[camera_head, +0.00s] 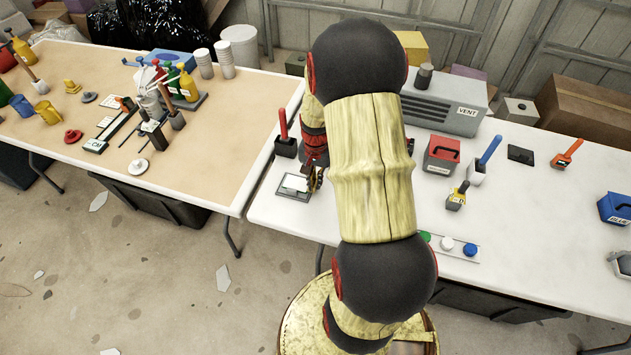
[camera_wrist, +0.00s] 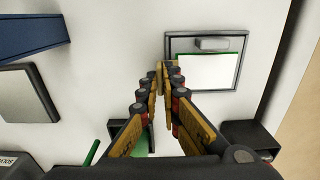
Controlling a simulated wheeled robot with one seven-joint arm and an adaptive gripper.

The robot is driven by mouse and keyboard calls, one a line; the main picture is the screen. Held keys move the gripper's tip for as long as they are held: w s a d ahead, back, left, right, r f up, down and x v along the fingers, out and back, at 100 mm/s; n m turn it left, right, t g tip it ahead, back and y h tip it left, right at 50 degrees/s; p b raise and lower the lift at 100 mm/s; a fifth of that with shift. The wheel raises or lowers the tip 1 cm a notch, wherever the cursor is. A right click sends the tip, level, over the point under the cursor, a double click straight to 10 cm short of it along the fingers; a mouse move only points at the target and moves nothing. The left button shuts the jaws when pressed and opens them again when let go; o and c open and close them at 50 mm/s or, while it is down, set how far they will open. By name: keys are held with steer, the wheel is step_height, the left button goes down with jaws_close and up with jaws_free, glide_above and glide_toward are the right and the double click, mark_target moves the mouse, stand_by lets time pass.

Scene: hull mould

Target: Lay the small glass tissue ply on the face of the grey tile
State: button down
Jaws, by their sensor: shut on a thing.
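The small glass tissue ply appears to be the white sheet with a thin green edge (camera_wrist: 210,71) in the wrist view; it also shows pale in the head view (camera_head: 296,183). It is over a dark-rimmed grey tray (camera_wrist: 241,99). My gripper (camera_wrist: 168,68) is shut, its tips at the sheet's left edge; the exact grip is hidden. In the head view my gripper (camera_head: 317,180) is partly behind my arm, at the tray's right side. A flat grey square with a dark rim (camera_wrist: 28,92), likely the grey tile, lies left of my gripper in the wrist view.
A red-handled dark holder (camera_head: 285,147) stands behind the tray in the head view. A blue object (camera_wrist: 30,28) is at the wrist view's upper left. The grey VENT box (camera_head: 450,105) stands at the back. White table (camera_head: 275,215) is clear in front of the tray.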

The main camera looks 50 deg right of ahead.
steer(key=c, duration=2)
jaws_free()
steer(key=shift+o, duration=0.5)
steer(key=o, duration=0.5)
steer(key=shift+r, duration=0.1)
steer(key=shift+r+p, duration=2.8)
steer(key=shift+r, duration=0.65)
